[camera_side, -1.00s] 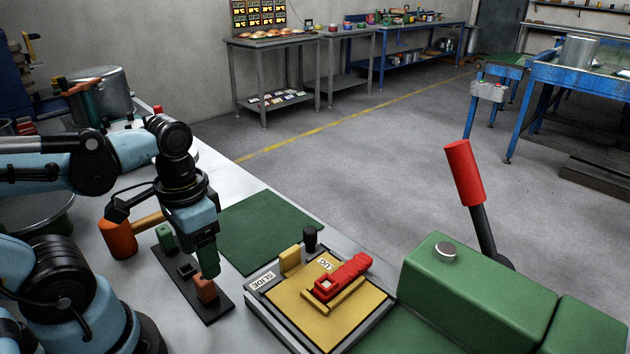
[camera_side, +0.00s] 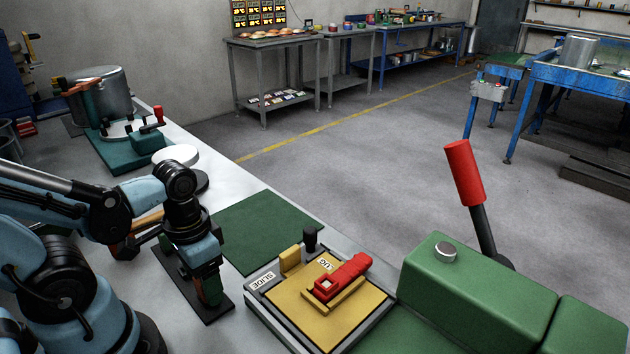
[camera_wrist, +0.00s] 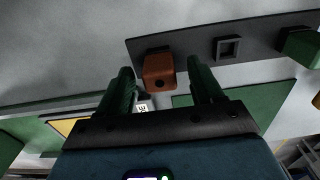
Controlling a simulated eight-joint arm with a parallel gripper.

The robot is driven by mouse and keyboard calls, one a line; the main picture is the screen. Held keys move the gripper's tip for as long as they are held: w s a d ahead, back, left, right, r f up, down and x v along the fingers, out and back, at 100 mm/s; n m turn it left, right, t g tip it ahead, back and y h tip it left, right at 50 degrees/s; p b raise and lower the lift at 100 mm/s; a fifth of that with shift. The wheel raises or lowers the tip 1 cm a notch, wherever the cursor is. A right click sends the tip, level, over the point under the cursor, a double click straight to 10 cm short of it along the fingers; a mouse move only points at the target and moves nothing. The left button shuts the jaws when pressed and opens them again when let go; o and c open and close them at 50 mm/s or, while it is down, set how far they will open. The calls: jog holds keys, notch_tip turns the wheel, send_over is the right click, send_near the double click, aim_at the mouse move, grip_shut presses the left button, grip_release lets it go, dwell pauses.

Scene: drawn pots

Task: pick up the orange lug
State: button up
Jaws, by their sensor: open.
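The orange lug (camera_wrist: 158,69) is a reddish-brown block with a dark hole, seen in the wrist view at a dark strip-shaped rack (camera_wrist: 262,38). My gripper (camera_wrist: 160,66) is open, with one green finger on each side of the lug and a gap visible at both sides. In the side view, my gripper (camera_side: 211,296) points down at the near end of the rack (camera_side: 218,312), and its fingers hide most of the lug. I cannot tell whether the fingers touch it.
A green block (camera_wrist: 300,47) and an empty square socket (camera_wrist: 228,48) share the rack. A yellow plate (camera_side: 290,302) holding a red piece (camera_side: 343,277) lies to the right, beside a green machine (camera_side: 475,290) with a red-handled lever (camera_side: 464,172). A green mat (camera_side: 262,228) lies behind.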

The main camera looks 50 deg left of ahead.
jog(key=shift+f, duration=0.3)
jog(key=c, duration=1)
jog(key=shift+c, duration=0.2)
jog(key=shift+r, duration=0.2)
jog(key=shift+r, duration=1.2)
jog(key=s+d+r, duration=0.5)
jog(key=d+r, duration=0.3)
jog(key=d, duration=0.2)
jog(key=shift+d, duration=0.25)
jog(key=shift+s+r, duration=0.1)
